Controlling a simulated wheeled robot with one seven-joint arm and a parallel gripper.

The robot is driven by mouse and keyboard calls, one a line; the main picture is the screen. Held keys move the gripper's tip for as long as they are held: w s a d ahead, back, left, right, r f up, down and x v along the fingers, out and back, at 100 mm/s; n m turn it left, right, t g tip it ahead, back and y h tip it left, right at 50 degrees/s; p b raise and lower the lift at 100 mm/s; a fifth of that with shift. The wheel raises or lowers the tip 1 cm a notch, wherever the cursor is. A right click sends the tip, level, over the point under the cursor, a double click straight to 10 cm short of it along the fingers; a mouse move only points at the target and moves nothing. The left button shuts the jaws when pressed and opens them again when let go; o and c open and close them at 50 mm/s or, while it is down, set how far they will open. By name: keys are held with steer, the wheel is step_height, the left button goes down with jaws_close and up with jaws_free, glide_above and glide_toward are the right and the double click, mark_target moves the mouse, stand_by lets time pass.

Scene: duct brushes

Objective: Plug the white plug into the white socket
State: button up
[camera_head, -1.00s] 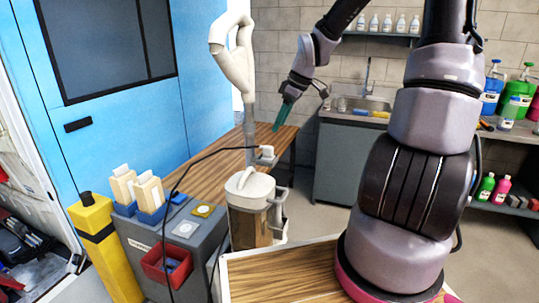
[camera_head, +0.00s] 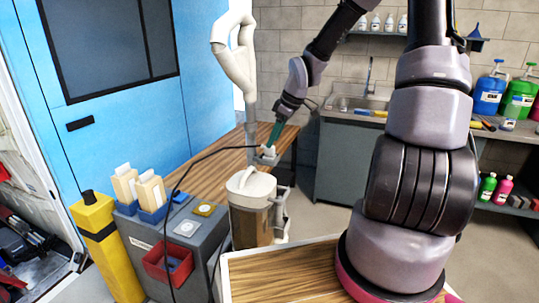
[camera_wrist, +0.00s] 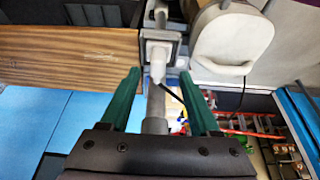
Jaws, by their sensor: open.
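The white plug (camera_wrist: 157,62) sits at a small grey square holder (camera_wrist: 178,48) in the wrist view, with a black cable running from its near end. In the head view the plug (camera_head: 268,152) is a small pale block at the edge of the wooden bench. My gripper (camera_wrist: 160,77) has two green fingers spread apart, one on each side of the plug's near end, with nothing clamped. In the head view my gripper (camera_head: 270,146) is right at the plug and partly hides it. I cannot clearly make out the white socket.
A canister with a pale lid (camera_head: 250,185) stands just in front of the wooden bench (camera_head: 205,175). A pale hose (camera_head: 235,60) rises behind it. The black cable (camera_head: 185,178) arcs across to the grey cabinet (camera_head: 150,230). A sink counter (camera_head: 345,160) is at the back.

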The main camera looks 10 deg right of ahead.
mark_target(270, 153)
steer(key=x, duration=0.4)
steer(key=shift+w+f, duration=0.15)
steer(key=shift+w, duration=0.05)
jaws_close()
